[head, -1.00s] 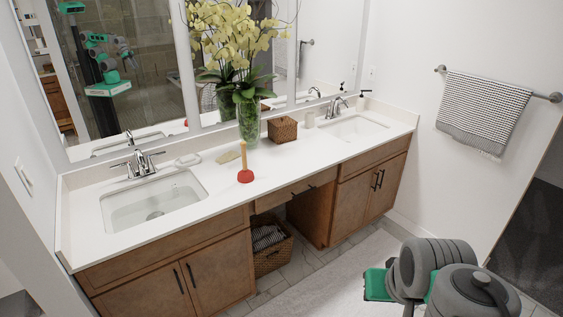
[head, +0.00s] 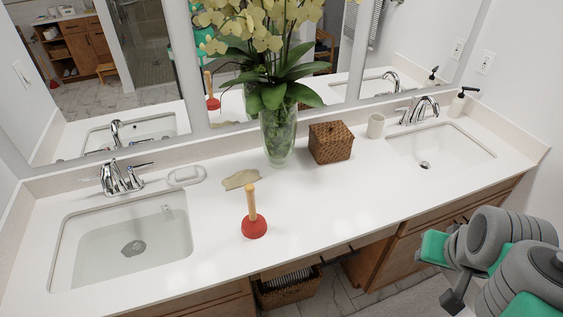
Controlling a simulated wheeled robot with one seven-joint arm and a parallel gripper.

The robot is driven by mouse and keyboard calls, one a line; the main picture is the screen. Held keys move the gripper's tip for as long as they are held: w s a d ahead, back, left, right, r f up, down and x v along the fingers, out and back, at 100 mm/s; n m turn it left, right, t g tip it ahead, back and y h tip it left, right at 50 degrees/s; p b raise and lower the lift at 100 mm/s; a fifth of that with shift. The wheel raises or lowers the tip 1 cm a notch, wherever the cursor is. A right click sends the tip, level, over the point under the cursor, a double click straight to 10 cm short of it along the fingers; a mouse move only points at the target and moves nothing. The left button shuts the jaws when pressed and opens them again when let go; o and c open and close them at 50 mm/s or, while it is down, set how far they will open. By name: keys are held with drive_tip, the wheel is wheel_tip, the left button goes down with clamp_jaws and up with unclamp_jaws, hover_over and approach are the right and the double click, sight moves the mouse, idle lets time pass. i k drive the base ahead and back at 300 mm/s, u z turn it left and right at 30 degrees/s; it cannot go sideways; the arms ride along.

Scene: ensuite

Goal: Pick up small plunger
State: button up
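The small plunger (head: 254,222) has a red rubber cup and a short wooden handle. It stands upright, cup down, on the white countertop (head: 310,210) between the two sinks, near the front edge. Nothing touches it. My arm shows at the lower right, grey and green, in front of the counter and well apart from the plunger. My gripper's fingertips cannot be made out, so I cannot see whether it is open or shut.
A beige sponge-like piece (head: 240,179) lies just behind the plunger. A glass vase with yellow orchids (head: 278,136), a wicker box (head: 331,142) and a cup (head: 376,125) stand behind to the right. A soap dish (head: 187,175) and the left sink (head: 124,240) are to the left.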

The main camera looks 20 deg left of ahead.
sight(255, 225)
drive_tip(key=i, duration=1.3)
drive_tip(key=u, duration=4.6)
drive_tip(key=i, duration=0.5)
drive_tip(key=z, duration=0.05)
